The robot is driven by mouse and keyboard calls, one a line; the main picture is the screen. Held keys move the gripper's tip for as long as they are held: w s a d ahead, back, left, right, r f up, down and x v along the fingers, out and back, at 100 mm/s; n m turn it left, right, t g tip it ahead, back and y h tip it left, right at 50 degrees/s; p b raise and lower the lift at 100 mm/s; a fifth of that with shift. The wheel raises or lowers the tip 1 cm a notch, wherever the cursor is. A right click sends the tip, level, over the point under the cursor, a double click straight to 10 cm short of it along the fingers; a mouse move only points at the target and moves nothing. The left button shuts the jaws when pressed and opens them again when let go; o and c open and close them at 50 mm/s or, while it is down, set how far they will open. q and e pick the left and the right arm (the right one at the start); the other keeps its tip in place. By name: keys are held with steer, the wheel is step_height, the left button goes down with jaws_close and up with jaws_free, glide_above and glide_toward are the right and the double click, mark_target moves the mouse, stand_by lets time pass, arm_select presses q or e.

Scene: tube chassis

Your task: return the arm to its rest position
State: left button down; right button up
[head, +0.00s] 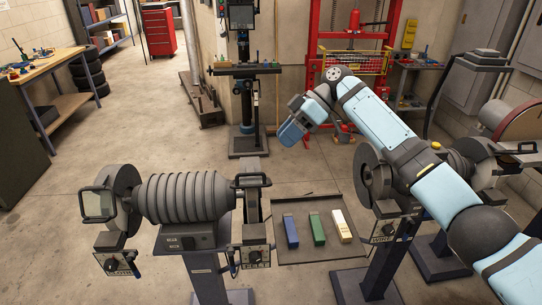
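My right arm (380,118) comes in from the lower right and reaches up over the right-hand grinding machine. It bends at a dark joint near the top middle, and its end hangs down to the left. My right gripper (290,134) is in the air in front of the drill press, above and behind the tray, apart from the blocks. Its fingers are too small and dark to show whether they are open or shut. My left arm and gripper are not in view.
A grey tray (279,250) between two machines holds a blue block (290,231), a green block (317,229) and a cream block (341,226). The left machine (185,197) has a ribbed drum. A drill press (243,70) and red press frame (353,40) stand behind; floor at left is clear.

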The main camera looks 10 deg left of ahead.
steer(key=shift+v, duration=0.95)
steer(key=s+d+f+m+t+p, duration=0.1)
steer(key=s+d+f+m+t, duration=0.2)
steer(key=f, duration=0.8)
steer(key=s+d+f+m+t+y+p, duration=0.1)
steer(key=s+d+f+m+t, duration=0.3)
steer(key=f, duration=0.7)
steer(key=s+f+m+t+p, duration=0.15)
steer(key=s+f+m, duration=0.3)
steer(key=f, duration=0.65)
steer(key=s+d+f+m+t+h, duration=0.2)
steer(key=s+d+t+h, duration=0.1)
steer(key=s+d, duration=0.6)
steer(key=s+d+f+m+t+h+p, duration=0.1)
steer(key=s+d+t, duration=0.4)
steer(key=s+d, duration=0.5)
steer(key=s+f+m+h, duration=0.1)
steer(key=s+m, duration=0.1)
steer(key=s, duration=0.3)
steer(key=shift+h, duration=0.4)
